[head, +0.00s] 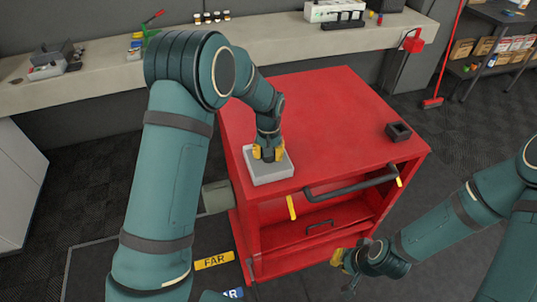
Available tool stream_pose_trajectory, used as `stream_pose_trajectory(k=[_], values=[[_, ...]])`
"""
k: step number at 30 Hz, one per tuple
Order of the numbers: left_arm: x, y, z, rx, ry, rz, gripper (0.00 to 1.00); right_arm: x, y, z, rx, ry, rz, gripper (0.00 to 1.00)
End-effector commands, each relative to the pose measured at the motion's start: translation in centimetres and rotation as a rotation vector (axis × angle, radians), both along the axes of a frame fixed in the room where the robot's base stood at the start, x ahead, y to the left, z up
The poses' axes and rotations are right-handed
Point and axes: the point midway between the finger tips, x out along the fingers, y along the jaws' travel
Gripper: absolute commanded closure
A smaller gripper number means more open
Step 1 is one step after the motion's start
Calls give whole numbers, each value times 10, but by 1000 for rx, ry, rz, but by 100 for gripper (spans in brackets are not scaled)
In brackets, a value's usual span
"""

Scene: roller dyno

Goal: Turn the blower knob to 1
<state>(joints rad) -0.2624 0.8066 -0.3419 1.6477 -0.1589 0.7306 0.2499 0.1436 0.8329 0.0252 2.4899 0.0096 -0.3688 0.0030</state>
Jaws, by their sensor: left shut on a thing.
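A light grey control box (271,174) sits on top of the red cabinet (318,130), near its front left corner. My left gripper (268,155) points down onto the top of this box, with its yellow fingers shut on the blower knob. The knob is hidden between the fingers, and I cannot read its marks or its setting. My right gripper (342,262) is low in front of the cabinet, away from the box. I cannot tell whether its fingers are open or shut.
A black handle bar (350,184) runs along the cabinet's front, above an open shelf. A small black holder (398,131) stands on the cabinet's right side. A workbench (110,88) with tools lies behind. A red broom (433,102) stands at the right.

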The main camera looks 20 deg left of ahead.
Motion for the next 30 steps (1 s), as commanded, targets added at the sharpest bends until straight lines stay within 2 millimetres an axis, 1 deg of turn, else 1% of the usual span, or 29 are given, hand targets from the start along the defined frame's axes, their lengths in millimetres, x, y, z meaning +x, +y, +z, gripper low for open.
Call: stream_pose_trajectory(k=[6, 19, 20, 21, 22, 30], values=[[0, 0, 0, 0, 0, -49, 96, 0, 0, -2, 0, 0, 0, 100], [0, 0, 0, 0, 0, -58, 96, 0, 0, -2, 0, 0, 0, 100], [0, 0, 0, 0, 0, -58, 50, 0, 0, -2, 0, 0, 0, 100], [0, 0, 0, 0, 0, -58, 36, 0, 0, -2, 0, 0, 0, 100], [0, 0, 0, 0, 0, -58, 26, 0, 0, -2, 0, 0, 0, 100], [0, 0, 0, 0, 0, -57, 25, 0, 0, -2, 0, 0, 0, 100]])
